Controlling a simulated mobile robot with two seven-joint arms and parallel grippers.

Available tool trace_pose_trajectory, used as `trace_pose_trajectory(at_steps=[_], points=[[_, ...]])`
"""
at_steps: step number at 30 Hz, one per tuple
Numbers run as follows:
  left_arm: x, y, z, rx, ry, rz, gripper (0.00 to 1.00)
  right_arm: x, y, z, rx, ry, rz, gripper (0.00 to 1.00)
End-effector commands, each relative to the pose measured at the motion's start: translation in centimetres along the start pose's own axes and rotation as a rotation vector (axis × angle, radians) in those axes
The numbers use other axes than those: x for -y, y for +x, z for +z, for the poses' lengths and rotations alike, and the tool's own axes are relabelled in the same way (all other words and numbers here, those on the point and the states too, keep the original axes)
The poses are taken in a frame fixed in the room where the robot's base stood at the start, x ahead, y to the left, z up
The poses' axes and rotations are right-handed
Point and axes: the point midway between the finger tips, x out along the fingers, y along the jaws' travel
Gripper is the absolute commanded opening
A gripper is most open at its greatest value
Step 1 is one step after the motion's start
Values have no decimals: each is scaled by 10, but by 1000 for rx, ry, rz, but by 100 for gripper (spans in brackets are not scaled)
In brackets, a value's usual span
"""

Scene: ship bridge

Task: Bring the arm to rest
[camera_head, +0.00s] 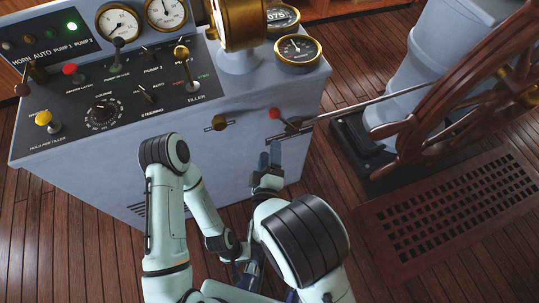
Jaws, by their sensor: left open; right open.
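My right gripper (270,158) is in the head view, close in front of the console's front face. Its two blue fingers point up with a gap between them, and nothing is held there. It is just below the slot of the red-knobbed lever (284,119); I cannot tell whether it touches the console. My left gripper (250,268) is lower in the picture, between my two arms. It is open, small and partly hidden by my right arm. I see nothing held in it. Both my arms are bent, with their elbows raised toward the camera.
The blue-grey console (110,185) with levers, dials and gauges fills the upper left. A wooden ship's wheel (405,135) stands at the right beside a pale blue pedestal (432,70). A grating (455,215) lies on the plank floor. Open floor shows at the lower left.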

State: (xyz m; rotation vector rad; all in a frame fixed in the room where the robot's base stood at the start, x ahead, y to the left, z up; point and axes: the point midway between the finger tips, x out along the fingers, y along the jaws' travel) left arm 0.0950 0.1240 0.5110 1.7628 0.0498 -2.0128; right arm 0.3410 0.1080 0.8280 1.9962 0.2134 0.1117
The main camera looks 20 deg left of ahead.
Motion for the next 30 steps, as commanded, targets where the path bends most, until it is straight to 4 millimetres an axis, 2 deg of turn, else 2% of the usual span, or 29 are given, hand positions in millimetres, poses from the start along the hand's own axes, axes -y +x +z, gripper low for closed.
trace_pose_trajectory(at_steps=[17, 20, 23, 26, 28, 30], points=[[0, 0, 0, 0, 0, 0, 60, 0, -3, 0, 0, 0, 0, 65], [0, -1, 0, 0, 0, 0, 60, 2, -2, 6, 12, 9, -15, 65], [-2, -7, 1, 0, 0, 0, 60, 14, 1, 32, 68, 59, -85, 65], [-5, -17, 2, 2, 1, 0, 60, 39, 0, 82, 184, 170, -217, 65], [-8, -25, 3, 4, 1, 0, 60, 59, -10, 124, 298, 284, -326, 65], [-10, -33, 4, 7, 2, 0, 60, 79, -27, 163, 428, 414, -429, 65]])
